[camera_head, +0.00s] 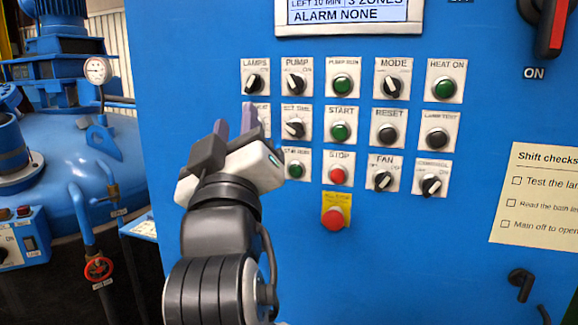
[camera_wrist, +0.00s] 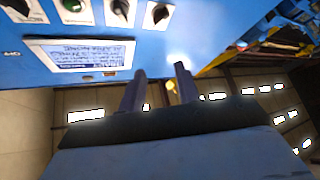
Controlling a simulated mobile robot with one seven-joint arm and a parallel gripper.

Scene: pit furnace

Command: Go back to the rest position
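My gripper (camera_head: 236,122) is in front of the blue control panel (camera_head: 420,250), at the left part of its rows of knobs and buttons. Its two fingers point up and stand apart with nothing between them. In the wrist view the gripper (camera_wrist: 160,72) also shows two separate fingers and an empty gap. The hand and fingers cover part of the left column of controls below the LAMPS knob (camera_head: 254,84). I cannot tell how far the fingertips are from the panel face.
A display reading ALARM NONE (camera_head: 345,15) sits above the controls. A red emergency button (camera_head: 334,218) is below them, and a red-handled main switch (camera_head: 552,30) is at top right. A blue vessel (camera_head: 80,160) with a gauge (camera_head: 97,71) and red valve wheel (camera_head: 99,269) stands left.

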